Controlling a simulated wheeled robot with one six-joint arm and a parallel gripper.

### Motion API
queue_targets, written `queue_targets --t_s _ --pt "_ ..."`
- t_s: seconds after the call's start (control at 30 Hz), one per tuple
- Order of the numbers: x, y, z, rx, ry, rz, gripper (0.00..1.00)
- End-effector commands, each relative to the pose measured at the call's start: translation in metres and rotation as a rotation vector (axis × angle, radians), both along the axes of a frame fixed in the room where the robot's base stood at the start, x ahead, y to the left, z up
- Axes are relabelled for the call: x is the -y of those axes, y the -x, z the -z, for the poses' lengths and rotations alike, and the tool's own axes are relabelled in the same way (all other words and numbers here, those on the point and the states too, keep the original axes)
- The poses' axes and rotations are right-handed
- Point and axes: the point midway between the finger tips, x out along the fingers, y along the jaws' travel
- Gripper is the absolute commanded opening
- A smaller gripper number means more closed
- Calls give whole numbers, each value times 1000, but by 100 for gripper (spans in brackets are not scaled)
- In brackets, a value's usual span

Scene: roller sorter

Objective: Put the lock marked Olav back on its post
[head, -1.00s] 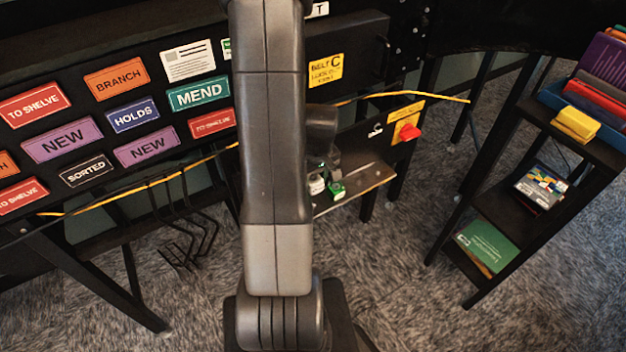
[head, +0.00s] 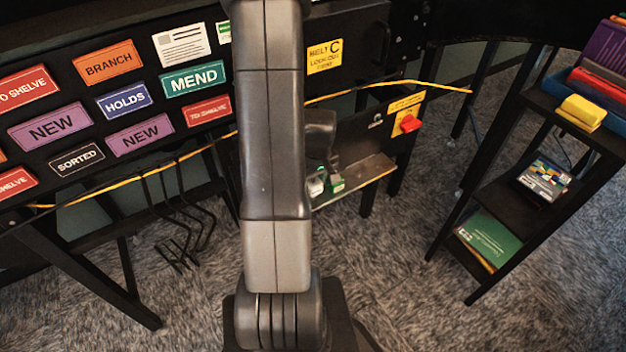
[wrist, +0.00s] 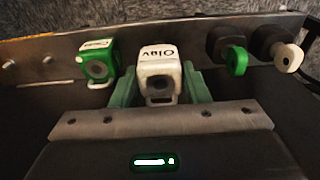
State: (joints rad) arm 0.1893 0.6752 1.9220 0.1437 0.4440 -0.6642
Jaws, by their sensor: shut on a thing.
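The white lock marked Olav (wrist: 158,75) is at the middle of the wrist view, its lettering upside down there. The green fingers of my gripper (wrist: 158,92) stand on both sides of it, shut on it. A metal rail (wrist: 42,74) runs behind it, and small bright pegs show at the rail's left. Whether the lock touches a post is hidden. A green lock (wrist: 98,60) with a name label sits just left of it. In the head view my arm covers most of the gripper; a white lock (head: 315,186) and the green lock (head: 336,184) show beside it.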

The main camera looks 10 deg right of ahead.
Motion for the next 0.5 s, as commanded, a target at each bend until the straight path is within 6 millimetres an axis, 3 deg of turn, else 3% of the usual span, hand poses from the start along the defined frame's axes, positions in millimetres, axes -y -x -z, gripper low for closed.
queue_targets --t_s 0.5 --pt "0 0 4 0 0 0 16"
